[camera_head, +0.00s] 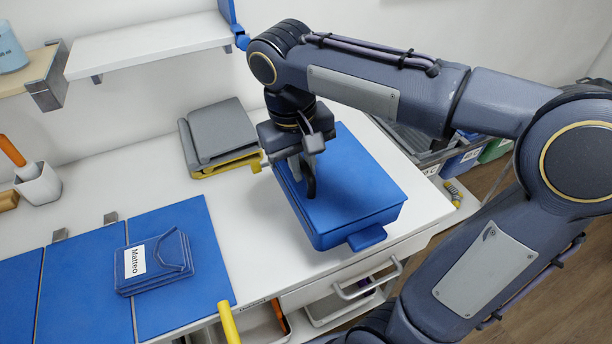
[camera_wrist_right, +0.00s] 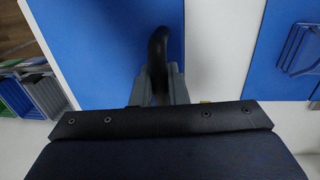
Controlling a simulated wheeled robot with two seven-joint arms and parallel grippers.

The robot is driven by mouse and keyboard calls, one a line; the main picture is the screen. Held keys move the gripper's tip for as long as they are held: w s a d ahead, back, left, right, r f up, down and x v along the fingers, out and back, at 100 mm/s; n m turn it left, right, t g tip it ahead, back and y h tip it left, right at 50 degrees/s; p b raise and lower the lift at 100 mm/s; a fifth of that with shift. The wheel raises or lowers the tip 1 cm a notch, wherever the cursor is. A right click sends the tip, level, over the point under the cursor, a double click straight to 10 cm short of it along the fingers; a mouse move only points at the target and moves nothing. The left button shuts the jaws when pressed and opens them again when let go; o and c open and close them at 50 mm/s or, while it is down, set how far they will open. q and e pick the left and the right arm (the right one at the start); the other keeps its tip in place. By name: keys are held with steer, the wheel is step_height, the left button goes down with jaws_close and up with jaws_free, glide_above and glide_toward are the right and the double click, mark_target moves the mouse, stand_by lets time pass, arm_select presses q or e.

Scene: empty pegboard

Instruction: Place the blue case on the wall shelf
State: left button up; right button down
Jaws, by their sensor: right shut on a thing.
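The blue case (camera_head: 357,188) is a flat box with a dark curved handle (camera_head: 309,178) on its lid, at the right end of the white workbench. My right gripper (camera_head: 306,170) is over the lid, shut on this handle. In the right wrist view the handle (camera_wrist_right: 158,48) stands between the grey fingers, with the blue lid (camera_wrist_right: 105,50) behind. I cannot tell whether the case touches the bench. The white wall shelf (camera_head: 150,44) is at the upper left; its visible top is bare. My left gripper is not in view.
A smaller blue item labelled "Matteo" (camera_head: 155,262) lies on a blue mat (camera_head: 195,300). A grey and yellow folded item (camera_head: 218,135) lies behind the case. A wooden shelf (camera_head: 30,75) holds a light-blue container (camera_head: 10,50). A white cup (camera_head: 38,184) stands at left. Bins stand at right.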

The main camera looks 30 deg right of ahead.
steer(key=w+d+f, duration=0.1)
steer(key=w+f, duration=0.1)
steer(key=f, duration=0.1)
steer(key=w+d+f, duration=0.1)
steer(key=w+f, duration=0.1)
steer(key=shift+d+f, duration=0.15)
steer(key=shift+d, duration=0.15)
steer(key=f, duration=0.3)
steer(key=shift+w+d+f, duration=0.1)
steer(key=shift+w+d, duration=0.1)
steer(key=shift+w, duration=0.1)
steer(key=shift+f, duration=0.35)
steer(key=c, duration=1.4)
jaws_free()
steer(key=shift+c, duration=0.2)
